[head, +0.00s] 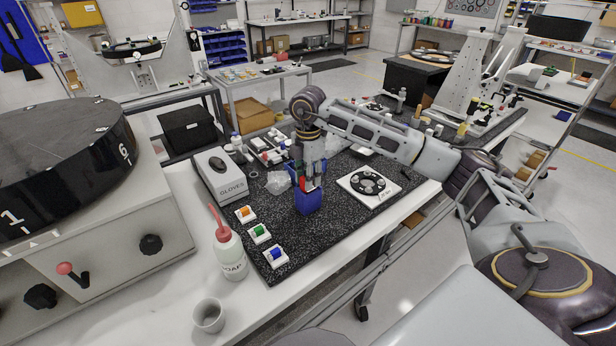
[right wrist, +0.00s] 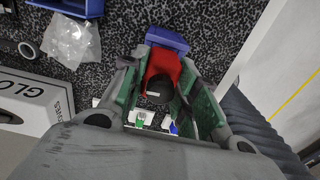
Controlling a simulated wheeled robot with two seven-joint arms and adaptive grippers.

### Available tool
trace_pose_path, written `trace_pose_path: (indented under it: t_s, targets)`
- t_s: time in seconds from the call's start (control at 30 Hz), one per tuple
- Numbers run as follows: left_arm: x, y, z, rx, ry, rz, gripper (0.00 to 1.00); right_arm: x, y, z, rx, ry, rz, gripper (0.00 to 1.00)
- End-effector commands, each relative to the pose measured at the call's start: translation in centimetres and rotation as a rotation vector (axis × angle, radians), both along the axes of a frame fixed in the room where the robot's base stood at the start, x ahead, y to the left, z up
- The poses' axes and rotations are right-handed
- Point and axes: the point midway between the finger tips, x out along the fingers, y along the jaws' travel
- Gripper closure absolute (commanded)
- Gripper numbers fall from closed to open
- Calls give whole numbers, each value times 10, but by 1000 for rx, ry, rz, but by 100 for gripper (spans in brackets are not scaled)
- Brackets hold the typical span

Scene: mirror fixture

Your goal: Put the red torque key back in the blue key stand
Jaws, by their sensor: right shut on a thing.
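The red torque key (head: 303,184) is between the fingers of my right gripper (head: 309,182), which is shut on it and points down. In the right wrist view the red key (right wrist: 165,70) shows between the green-padded fingers, with a dark round part facing the camera. The blue key stand (head: 308,203) is directly below the gripper on the black speckled mat. A blue edge of it (right wrist: 167,40) shows just past the key in the right wrist view. The fingers hide the key's lower end, so I cannot tell whether it is inside the stand. My left gripper is not in view.
A white plate with a black disc (head: 368,186) lies right of the stand. A glove box (head: 222,176), a clear plastic bag (head: 278,182) and small orange, green and blue part holders (head: 260,233) are to the left. A soap bottle (head: 229,255) and a cup (head: 209,315) stand in front.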

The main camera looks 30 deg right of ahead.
Motion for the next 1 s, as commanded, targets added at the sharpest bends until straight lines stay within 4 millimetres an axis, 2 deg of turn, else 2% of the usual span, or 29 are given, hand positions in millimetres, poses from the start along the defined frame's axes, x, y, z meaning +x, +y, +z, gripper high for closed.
trace_pose_path:
  t_s: [0.27, 0.3, 0.5, 0.83, 1.0]
  targets:
    - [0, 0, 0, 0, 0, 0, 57, 0, 0, 0, 0, -1, 0, 100]
    - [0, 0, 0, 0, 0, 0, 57, 0, 0, 0, 0, -1, 0, 69]
    - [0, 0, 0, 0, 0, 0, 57, 0, 0, 0, 0, -1, 0, 45]
    - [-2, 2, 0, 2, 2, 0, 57, 0, 0, 0, 0, 0, 0, 45]
    - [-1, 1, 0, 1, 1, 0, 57, 0, 0, 6, 0, -1, 0, 45]
